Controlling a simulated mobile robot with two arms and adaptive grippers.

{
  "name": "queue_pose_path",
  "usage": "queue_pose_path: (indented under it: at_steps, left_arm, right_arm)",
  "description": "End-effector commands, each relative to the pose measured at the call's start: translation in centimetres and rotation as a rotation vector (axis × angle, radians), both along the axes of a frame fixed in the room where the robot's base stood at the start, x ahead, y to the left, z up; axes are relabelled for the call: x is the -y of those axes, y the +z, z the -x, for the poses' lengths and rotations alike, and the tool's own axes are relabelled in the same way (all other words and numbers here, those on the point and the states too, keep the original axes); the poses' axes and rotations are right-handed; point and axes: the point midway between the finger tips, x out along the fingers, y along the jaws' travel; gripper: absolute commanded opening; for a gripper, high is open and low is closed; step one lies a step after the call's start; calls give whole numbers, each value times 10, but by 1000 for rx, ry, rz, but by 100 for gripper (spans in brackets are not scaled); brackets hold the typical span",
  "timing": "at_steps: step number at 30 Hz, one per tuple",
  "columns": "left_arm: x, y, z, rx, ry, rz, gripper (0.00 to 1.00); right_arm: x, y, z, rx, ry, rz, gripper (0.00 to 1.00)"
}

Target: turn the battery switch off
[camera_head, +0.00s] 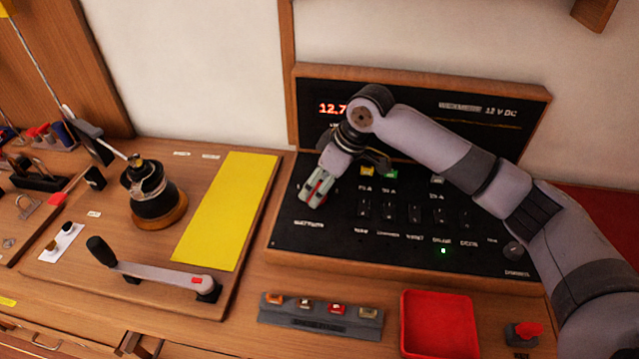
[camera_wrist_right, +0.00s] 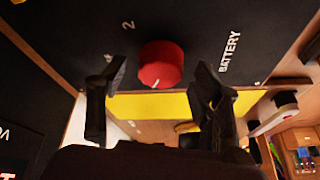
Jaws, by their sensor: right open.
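The battery switch is a round red knob (camera_wrist_right: 161,63) on the black panel (camera_head: 290,238), with the word BATTERY beside it in the right wrist view. A small white mark shows at the knob's edge near my gripper. A digit 2 and another faint mark are printed near it. My right gripper (camera_wrist_right: 152,78) is open, with one dark finger on each side of the knob; contact cannot be told. In the head view, my right gripper (camera_head: 316,196) is over the panel's left part and mostly hides the knob. My left gripper is not in view.
Small black switches (camera_head: 414,214) stand in a row right of my gripper. A red tray (camera_head: 440,325) and a strip of coloured buttons (camera_head: 320,312) lie in front. A winch (camera_head: 155,195), a crank handle (camera_head: 150,272) and a yellow plate (camera_head: 226,212) are to the left.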

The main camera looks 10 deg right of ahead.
Motion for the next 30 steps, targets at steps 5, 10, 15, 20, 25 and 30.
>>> queue_pose_path:
  at_steps: [5,10,15,20,25,30]
  left_arm:
    - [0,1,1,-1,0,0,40]
    - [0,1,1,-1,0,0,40]
    - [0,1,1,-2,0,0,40]
    - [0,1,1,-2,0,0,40]
    - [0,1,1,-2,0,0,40]
    - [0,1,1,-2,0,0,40]
  right_arm:
    - [-3,-7,-1,0,1,1,60]
    - [-3,-8,-2,0,1,0,60]
    - [-3,-8,-1,0,1,0,52]
    - [-3,-8,-2,0,0,0,42]
    - [-3,-7,-1,0,0,0,30]
    - [-3,-7,-2,0,0,0,19]
